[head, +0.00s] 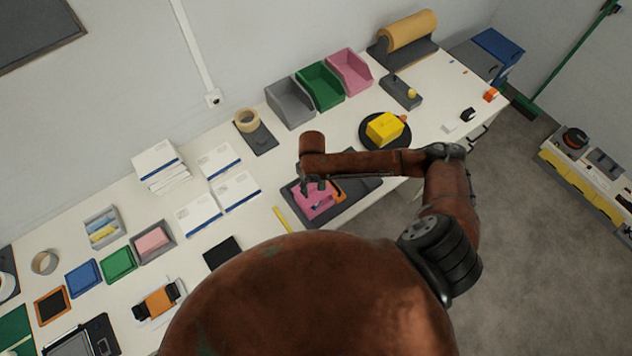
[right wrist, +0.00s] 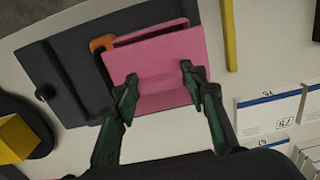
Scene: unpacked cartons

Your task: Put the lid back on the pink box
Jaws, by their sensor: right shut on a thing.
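My right gripper (head: 312,184) is over the dark tray, seen from above in the head view. In the right wrist view its two fingers (right wrist: 158,92) are on the near part of a flat pink piece, which looks like the lid (right wrist: 158,62). The pink box (head: 312,207) is on the dark tray (head: 345,208), partly covered by my gripper. In the wrist view a dark gap shows between the held piece and a pink edge behind it (right wrist: 150,30). I cannot tell whether the lid touches the box. My left gripper is not in view.
An orange item (right wrist: 101,43) lies beside the pink box on the tray. A yellow block (head: 384,127) on a round dark base stands to the right. A yellow strip (head: 282,219) and white papers (head: 237,190) lie to the left. Grey, green and pink bins (head: 349,71) stand behind.

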